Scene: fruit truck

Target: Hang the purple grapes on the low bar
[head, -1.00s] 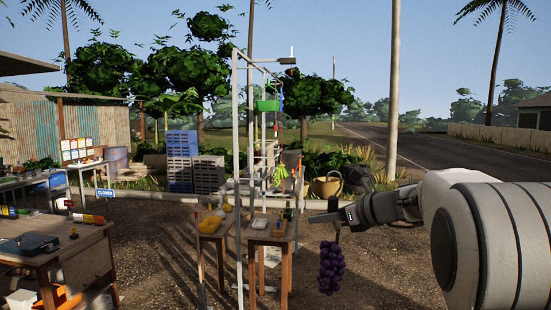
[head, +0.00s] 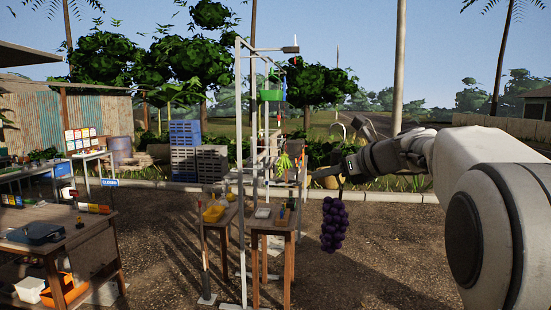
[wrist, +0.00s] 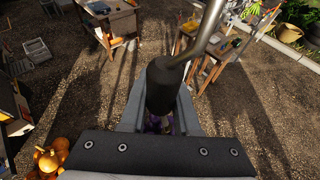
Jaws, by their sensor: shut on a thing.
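The purple grapes (head: 334,226) hang in a bunch below my gripper (head: 340,173) in the head view, clear of the ground. My gripper is shut on the dark handle (wrist: 162,86) of their hanger, whose metal rod (wrist: 205,32) rises past the fingers in the wrist view. A pale curved hook (head: 342,128) shows above my gripper in the head view. Only a little purple (wrist: 158,122) shows between the fingers. The metal frame (head: 240,170) with its bars stands left of the grapes, apart from them. I cannot tell clearly which bar is the low one.
A larger table (head: 60,245) is at left. Gravel between the frame and my arm is open.

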